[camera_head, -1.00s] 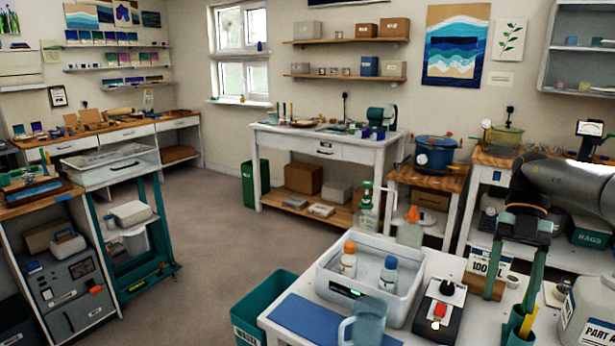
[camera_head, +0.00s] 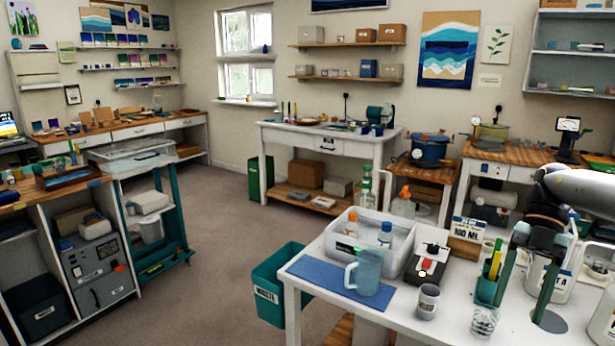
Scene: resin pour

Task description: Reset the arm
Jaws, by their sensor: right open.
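My right gripper (camera_head: 524,286) comes in from the right above the white table (camera_head: 440,318). It points down, its two green fingers spread apart with nothing between them. One finger shows beside the teal pen cup (camera_head: 486,290), the other to its right; whether either touches anything is hard to tell. A white jug marked "PART A" (camera_head: 563,277) stands partly hidden behind the gripper. My left gripper is not in view.
On the table are a grey tray (camera_head: 402,243) with two bottles, a clear pitcher (camera_head: 368,273) on a blue mat (camera_head: 318,274), a mug (camera_head: 428,301), a wire coil (camera_head: 484,321) and a black device (camera_head: 425,262). A teal waste bin (camera_head: 268,292) stands left of the table.

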